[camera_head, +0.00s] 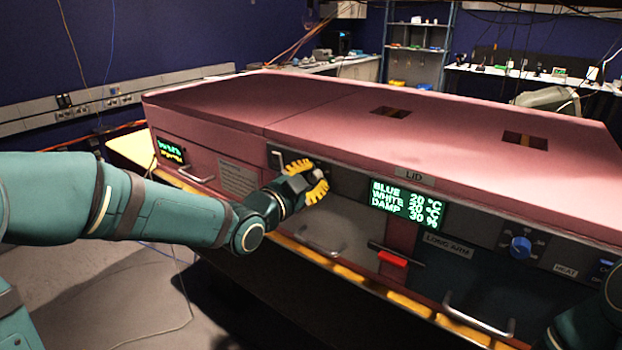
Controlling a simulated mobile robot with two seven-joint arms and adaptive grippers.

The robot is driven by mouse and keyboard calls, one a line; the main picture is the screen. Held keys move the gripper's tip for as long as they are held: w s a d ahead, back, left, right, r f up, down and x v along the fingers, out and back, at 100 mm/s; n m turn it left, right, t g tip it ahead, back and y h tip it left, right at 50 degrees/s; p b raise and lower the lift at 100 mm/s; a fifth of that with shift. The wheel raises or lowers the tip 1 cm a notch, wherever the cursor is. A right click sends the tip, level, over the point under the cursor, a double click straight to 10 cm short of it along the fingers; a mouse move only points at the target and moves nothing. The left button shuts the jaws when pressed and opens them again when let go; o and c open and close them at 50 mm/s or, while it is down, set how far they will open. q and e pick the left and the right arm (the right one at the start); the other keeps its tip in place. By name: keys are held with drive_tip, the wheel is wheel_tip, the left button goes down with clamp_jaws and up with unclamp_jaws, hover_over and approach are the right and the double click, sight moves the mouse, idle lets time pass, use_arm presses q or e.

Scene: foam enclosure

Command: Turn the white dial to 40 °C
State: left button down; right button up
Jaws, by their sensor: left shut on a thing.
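My left gripper (318,182) has its yellow fingers at the front panel of the pink foam enclosure, left of the green display. It is shut on the white dial (319,172), of which only a small pale part shows between the fingers. The dial's markings are hidden by the gripper. The display (408,203) reads BLUE 20 °C, WHITE 20 °C and DAMP 30 %. Part of my right arm shows at the lower right edge, but its gripper is out of view.
A blue dial (521,247) sits right of the display. A red-handled lever (392,258) is below the display. Metal handles, such as the front one (480,318), stick out from the panel. A smaller display (170,150) is at the left. The enclosure's pink lid (330,105) is shut.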

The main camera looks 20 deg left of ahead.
idle(0.5)
use_arm(q)
drive_tip(key=c, duration=0.7)
unclamp_jaws()
drive_tip(key=v, duration=1.2)
